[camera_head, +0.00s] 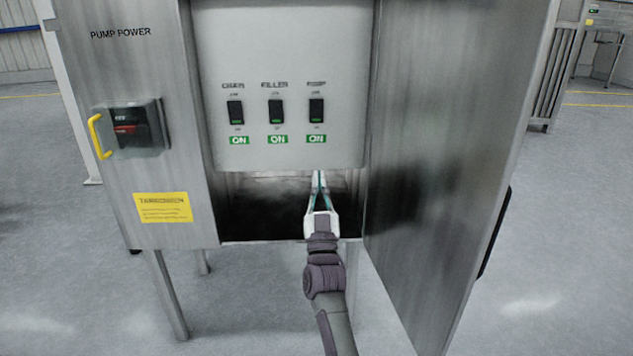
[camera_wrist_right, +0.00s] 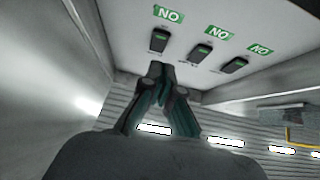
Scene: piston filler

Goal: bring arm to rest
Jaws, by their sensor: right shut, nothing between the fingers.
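My right gripper (camera_head: 319,178) is shut and empty. In the head view its fingertips are just below the rightmost switch (camera_head: 316,110) and its green ON label (camera_head: 316,139). The right wrist view also shows the gripper (camera_wrist_right: 160,72), its tips close to the near switch (camera_wrist_right: 159,40); I cannot tell whether they touch the panel. The grey switch panel (camera_head: 280,65) holds three black switches in a row, each with a green ON label. My left gripper is not in view.
The open metal cabinet door (camera_head: 440,130) stands to the right of my right arm. A dark cabinet opening (camera_head: 260,205) lies below the panel. A pump power switch (camera_head: 130,128) with a yellow handle (camera_head: 99,137) is at left. Grey floor (camera_head: 60,230) lies around the cabinet.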

